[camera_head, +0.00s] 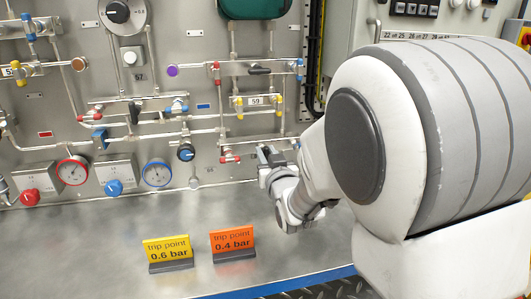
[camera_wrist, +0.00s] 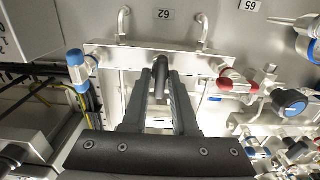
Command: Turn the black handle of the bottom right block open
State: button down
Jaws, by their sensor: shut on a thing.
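The bottom right block (camera_wrist: 115,47) is a metal bar on the panel, with a blue valve (camera_wrist: 80,70) at the left and a red valve (camera_wrist: 235,82) at the right in the wrist view. Its black handle (camera_wrist: 160,78) sits between the two fingers of my gripper (camera_wrist: 162,72), which is shut on it. In the wrist view the handle points down the picture from the bar. In the head view my gripper (camera_head: 265,158) is at the panel's lower right and hides most of this block; its red valve (camera_head: 229,158) shows at the left.
Another block (camera_head: 263,69) with a black handle is above. A blue knob (camera_head: 186,152) and pipes lie left of my gripper. A yellow sign (camera_head: 167,247) and an orange sign (camera_head: 232,241) stand on the metal shelf (camera_head: 90,260). A control cabinet (camera_head: 345,45) is at the right.

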jog(key=shift+n+b, duration=0.3)
jog(key=n+b, duration=0.3)
jog(key=n, duration=0.1)
jog(key=shift+a+f+b, duration=0.15)
jog(key=shift+f+b, duration=0.05)
jog(key=shift+b, duration=0.15)
jog(key=n+b, duration=0.3)
jog(key=n, duration=0.1)
jog(key=shift+s+a+n, duration=0.1)
jog(key=shift+n, duration=0.3)
jog(key=shift+a+f+n+b, duration=0.1)
jog(key=shift+n+b, duration=0.8)
jog(key=shift+n, duration=1.2)
jog(key=shift+a+f+n+b, duration=0.1)
jog(key=shift+n+b, duration=0.75)
jog(key=shift+n, duration=1.25)
jog(key=c, duration=0.9)
grip_release()
